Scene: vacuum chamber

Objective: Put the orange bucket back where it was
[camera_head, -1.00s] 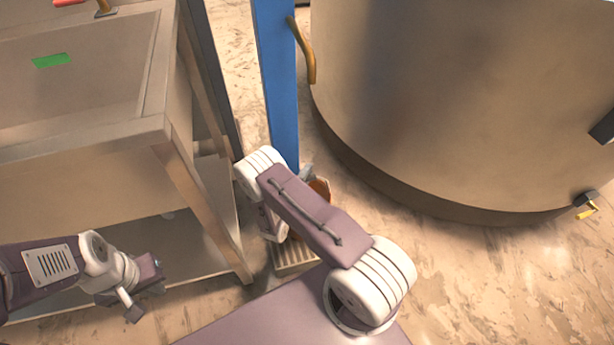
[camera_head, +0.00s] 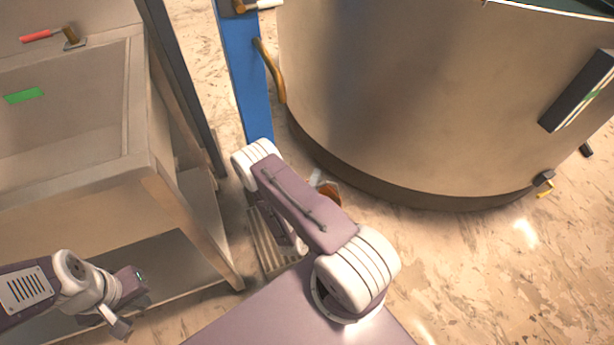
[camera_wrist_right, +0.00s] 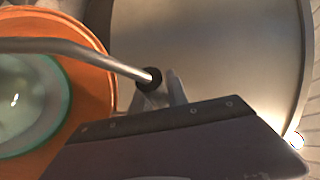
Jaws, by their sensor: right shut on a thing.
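The orange bucket (camera_head: 329,192) is mostly hidden behind my right arm in the head view, low beside the big metal tank. The right wrist view shows its orange rim (camera_wrist_right: 92,50) at the left, with a green-rimmed round thing holding something pale inside it. My right gripper (camera_wrist_right: 158,88) is shut on the bucket's metal handle (camera_wrist_right: 95,54), beside the rim. Whether the bucket touches the floor cannot be told. My left gripper (camera_head: 122,304) is at the lower left of the head view, away from the bucket; its jaws are unclear.
The big tank (camera_head: 400,110) fills the upper right. A blue post (camera_head: 243,85) stands left of it. A metal sink table (camera_head: 110,180) stands at the left. A floor grate (camera_head: 268,240) lies beside my right arm. Open floor (camera_head: 480,260) shows at the lower right.

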